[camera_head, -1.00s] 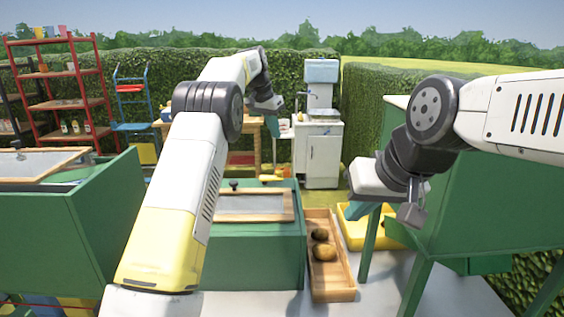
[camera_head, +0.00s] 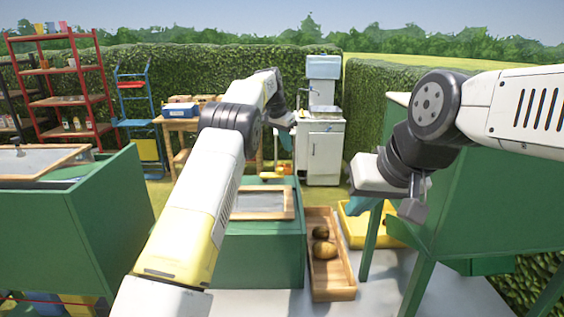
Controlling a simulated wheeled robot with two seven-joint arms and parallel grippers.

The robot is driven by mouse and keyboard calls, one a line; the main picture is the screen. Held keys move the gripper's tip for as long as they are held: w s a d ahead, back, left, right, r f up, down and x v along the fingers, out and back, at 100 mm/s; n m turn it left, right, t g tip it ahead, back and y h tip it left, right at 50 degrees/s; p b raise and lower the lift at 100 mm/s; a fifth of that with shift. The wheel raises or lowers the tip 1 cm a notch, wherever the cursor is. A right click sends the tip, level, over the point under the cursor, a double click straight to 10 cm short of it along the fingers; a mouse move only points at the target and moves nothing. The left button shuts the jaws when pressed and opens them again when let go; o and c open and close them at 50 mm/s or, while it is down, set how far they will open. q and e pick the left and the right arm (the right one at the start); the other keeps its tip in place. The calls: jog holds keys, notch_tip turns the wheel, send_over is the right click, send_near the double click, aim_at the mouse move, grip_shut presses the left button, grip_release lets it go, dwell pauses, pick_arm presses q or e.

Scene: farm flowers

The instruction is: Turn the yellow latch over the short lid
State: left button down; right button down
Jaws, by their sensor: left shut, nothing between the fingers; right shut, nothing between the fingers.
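A wood-framed lid with a grey panel (camera_head: 262,203) lies on the green box (camera_head: 262,250) in the middle. Another framed lid (camera_head: 45,160) rests tilted on the green box at the left (camera_head: 70,215). My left gripper (camera_head: 285,141) is shut and empty, held out beyond the middle box. My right gripper (camera_head: 362,203) is shut and empty, above the wooden tray's right side, beside the green structure at the right.
A wooden tray (camera_head: 346,286) with round produce (camera_head: 324,250) stands right of the middle box. A yellow tray (camera_head: 352,229) lies behind a green leg. A white sink cabinet (camera_head: 320,155), a wooden table (camera_head: 180,124) and red shelves (camera_head: 75,92) stand further back.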

pick_arm(q)
send_over(283, 172)
jog(key=w+d, duration=0.3)
jog(key=f, duration=0.5)
jog(key=shift+s+a+f, duration=0.15)
jog(key=shift+s+f, duration=0.05)
jog(key=shift+s, duration=0.05)
jog(key=shift+s+a, duration=0.55)
jog(key=shift+s, duration=0.05)
jog(key=shift+s+a+f, duration=0.35)
jog(key=shift+s+a, duration=0.4)
jog(key=shift+a, duration=0.05)
jog(key=shift+a, duration=0.1)
